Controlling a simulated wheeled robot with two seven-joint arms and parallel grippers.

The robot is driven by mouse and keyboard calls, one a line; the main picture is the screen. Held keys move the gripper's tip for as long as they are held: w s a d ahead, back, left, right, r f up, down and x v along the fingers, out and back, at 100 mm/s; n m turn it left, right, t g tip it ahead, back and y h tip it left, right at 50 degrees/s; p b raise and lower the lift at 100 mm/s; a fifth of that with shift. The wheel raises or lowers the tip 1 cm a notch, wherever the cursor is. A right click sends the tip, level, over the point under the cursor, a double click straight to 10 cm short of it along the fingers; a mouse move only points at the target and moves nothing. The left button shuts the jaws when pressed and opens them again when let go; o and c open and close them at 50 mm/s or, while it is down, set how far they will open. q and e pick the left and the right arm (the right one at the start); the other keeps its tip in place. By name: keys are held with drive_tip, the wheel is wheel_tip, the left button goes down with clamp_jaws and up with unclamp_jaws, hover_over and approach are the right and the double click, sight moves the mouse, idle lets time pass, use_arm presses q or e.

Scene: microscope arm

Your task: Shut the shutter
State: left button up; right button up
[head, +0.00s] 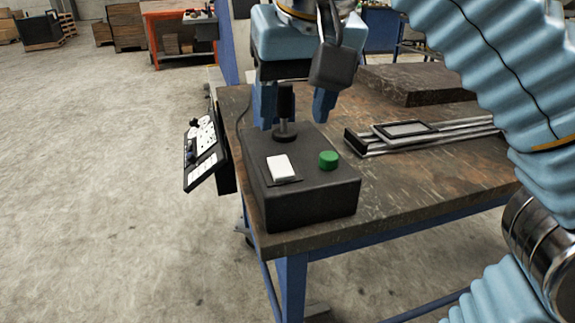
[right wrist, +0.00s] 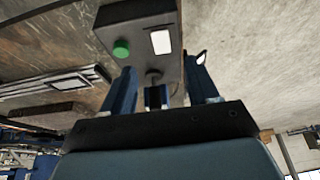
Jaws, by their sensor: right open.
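A dark control box (head: 310,200) sits at the table's near left corner. It carries a white rocker switch (head: 282,168), a green button (head: 328,159) and, at its back, an upright black lever (head: 286,102). My right gripper (head: 297,108) is open above the box's rear, its blue fingers on either side of the lever. In the right wrist view, the lever (right wrist: 154,96) also stands between the spread fingers, with no visible contact. A flat framed panel on metal rails (head: 404,129) lies right of the box; I cannot tell whether it is the shutter. My left gripper is out of view.
A dark slab (head: 415,83) lies at the back of the worn table (head: 430,175). A panel with white plates (head: 203,150) hangs off the table's left side.

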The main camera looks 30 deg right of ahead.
sight(282, 170)
drive_tip(key=b+x, duration=0.3)
drive_tip(key=x, duration=0.8)
drive_tip(key=shift+a+b, duration=0.1)
drive_tip(key=shift+b, duration=0.2)
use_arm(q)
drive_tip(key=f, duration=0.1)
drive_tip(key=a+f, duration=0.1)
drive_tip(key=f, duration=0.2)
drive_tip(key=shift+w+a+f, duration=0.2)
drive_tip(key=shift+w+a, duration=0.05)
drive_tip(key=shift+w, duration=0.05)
use_arm(e)
drive_tip(key=shift+c, duration=0.2)
